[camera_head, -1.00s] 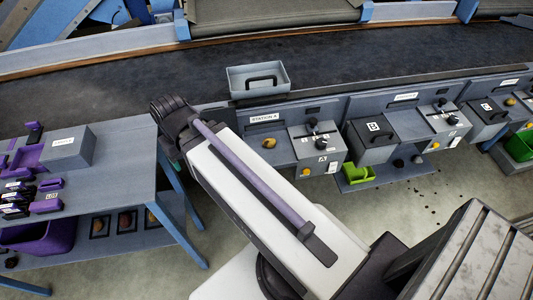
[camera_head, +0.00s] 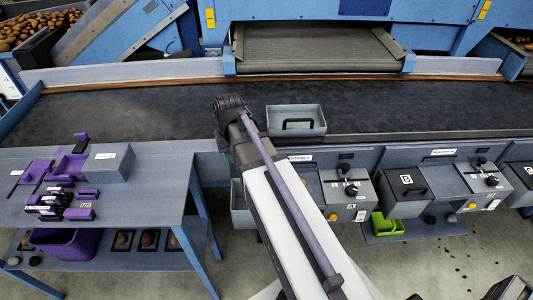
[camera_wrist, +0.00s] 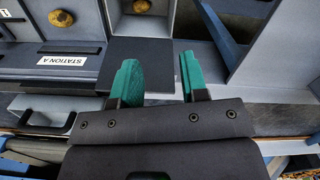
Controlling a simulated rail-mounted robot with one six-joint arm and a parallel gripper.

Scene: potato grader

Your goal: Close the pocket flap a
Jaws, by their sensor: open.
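In the wrist view, a dark flat panel (camera_wrist: 135,62), apparently pocket flap a, stands open at the edge of a grey pocket (camera_wrist: 167,22) with a potato (camera_wrist: 143,6) inside. My gripper (camera_wrist: 158,78) is open, its teal fingers apart with nothing held. The left finger overlaps the flap in the picture; I cannot tell whether they touch. In the head view, my gripper (camera_head: 223,145) points down beside the conveyor edge, mostly hidden by my wrist. The light grey pocket (camera_head: 241,215) shows partly left of my arm, which hides the flap.
A grey tray (camera_head: 297,121) with a handle stands right of my wrist on the conveyor edge. A control box (camera_head: 347,200) marked A and a shut lid (camera_head: 407,190) marked B are to the right. A side table (camera_head: 150,185) with purple items is left.

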